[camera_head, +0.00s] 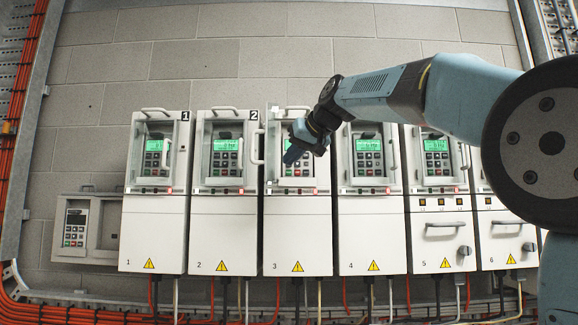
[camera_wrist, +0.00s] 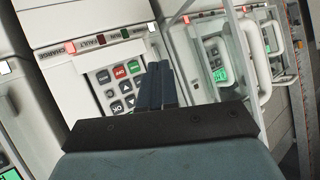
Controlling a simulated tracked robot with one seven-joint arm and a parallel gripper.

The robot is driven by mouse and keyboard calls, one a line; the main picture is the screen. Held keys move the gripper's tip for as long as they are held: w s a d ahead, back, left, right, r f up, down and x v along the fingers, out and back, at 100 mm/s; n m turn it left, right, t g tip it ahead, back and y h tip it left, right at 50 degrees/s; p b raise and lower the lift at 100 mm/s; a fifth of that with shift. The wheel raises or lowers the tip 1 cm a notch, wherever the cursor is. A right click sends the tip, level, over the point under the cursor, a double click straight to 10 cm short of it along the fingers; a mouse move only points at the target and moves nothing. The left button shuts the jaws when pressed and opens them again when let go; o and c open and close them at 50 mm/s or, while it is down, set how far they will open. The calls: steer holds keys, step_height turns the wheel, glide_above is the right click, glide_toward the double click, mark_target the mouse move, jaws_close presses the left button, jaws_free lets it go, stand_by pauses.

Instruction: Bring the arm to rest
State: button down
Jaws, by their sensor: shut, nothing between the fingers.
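My gripper (camera_head: 292,152) is shut and empty, in front of the panel of drive 3 (camera_head: 298,235). Its two dark fingers lie together in the wrist view (camera_wrist: 157,80). Behind them a keypad (camera_wrist: 120,88) with red, green and grey buttons shows upside down, partly covered by the fingers. I cannot tell whether the fingertips touch the panel. My arm reaches in from the right and stretches across drives 4 to 6.
White drive cabinets stand in a row along a block wall; drive 2 (camera_head: 222,235) and drive 4 (camera_head: 372,235) flank drive 3. A clear door (camera_wrist: 255,60) with a handle stands beside the keypad in the wrist view. Orange cables (camera_head: 22,110) run at left.

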stand_by(0.4)
steer(key=s+d+f+m+g+h, duration=0.1)
steer(key=s+d+f+h, duration=0.1)
steer(key=s+d+f, duration=0.4)
steer(key=s+d+f+m+g+h, duration=0.2)
steer(key=s+d+f, duration=0.5)
steer(key=s+f, duration=0.8)
steer(key=s+d+f+m+g+h, duration=0.1)
steer(key=s+d+f+h, duration=0.2)
steer(key=f, duration=1.8)
steer(key=s+d, duration=0.4)
steer(key=s, duration=0.3)
steer(key=shift+s+d+f, duration=0.15)
steer(key=shift+s+f, duration=0.2)
steer(key=shift+s, duration=0.05)
